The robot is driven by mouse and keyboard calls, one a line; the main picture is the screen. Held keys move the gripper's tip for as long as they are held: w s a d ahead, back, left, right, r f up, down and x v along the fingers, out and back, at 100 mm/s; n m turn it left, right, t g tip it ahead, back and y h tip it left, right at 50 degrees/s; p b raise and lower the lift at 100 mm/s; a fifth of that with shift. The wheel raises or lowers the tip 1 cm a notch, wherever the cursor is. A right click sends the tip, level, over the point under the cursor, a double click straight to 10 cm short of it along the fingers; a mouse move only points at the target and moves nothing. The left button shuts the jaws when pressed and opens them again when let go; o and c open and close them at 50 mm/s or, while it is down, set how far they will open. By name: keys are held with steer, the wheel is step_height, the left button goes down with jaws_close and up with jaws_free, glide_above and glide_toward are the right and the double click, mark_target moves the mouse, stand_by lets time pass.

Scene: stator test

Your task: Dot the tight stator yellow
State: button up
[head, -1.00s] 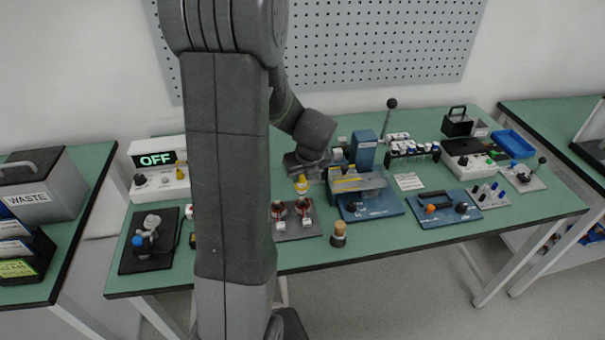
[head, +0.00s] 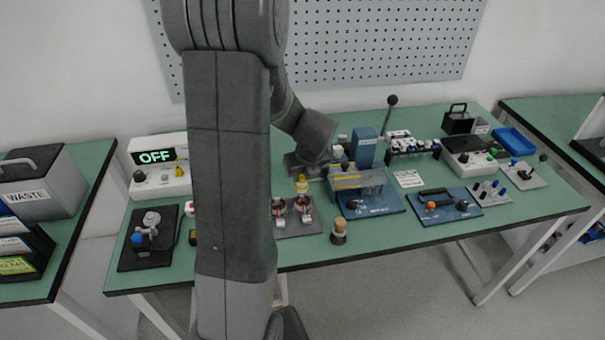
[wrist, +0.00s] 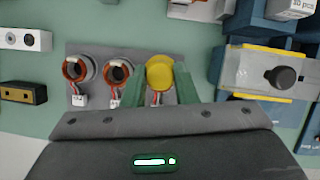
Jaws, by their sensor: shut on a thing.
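My gripper (wrist: 162,90) is shut on a yellow paint marker (wrist: 160,73), which also shows in the head view (head: 301,185). The marker is over the right end of a grey plate (head: 296,228). Two round stators with copper-red windings and white tags, left (wrist: 78,68) and middle (wrist: 117,70), show in the wrist view. A third, the right stator (head: 304,206), is under the marker and mostly hidden by it in the wrist view. I cannot tell whether the marker's tip touches it, nor which stator is tight.
A blue fixture with a clear yellow-edged cover (head: 360,182) stands just right of the plate. A small cork-topped bottle (head: 338,230) stands in front. A box reading OFF (head: 160,168) is at the back left. My arm hides part of the bench.

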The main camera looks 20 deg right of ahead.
step_height(320, 180, up, 6)
steer(key=p, duration=0.6)
steer(key=shift+p, duration=0.3)
steer(key=shift+f, duration=0.1)
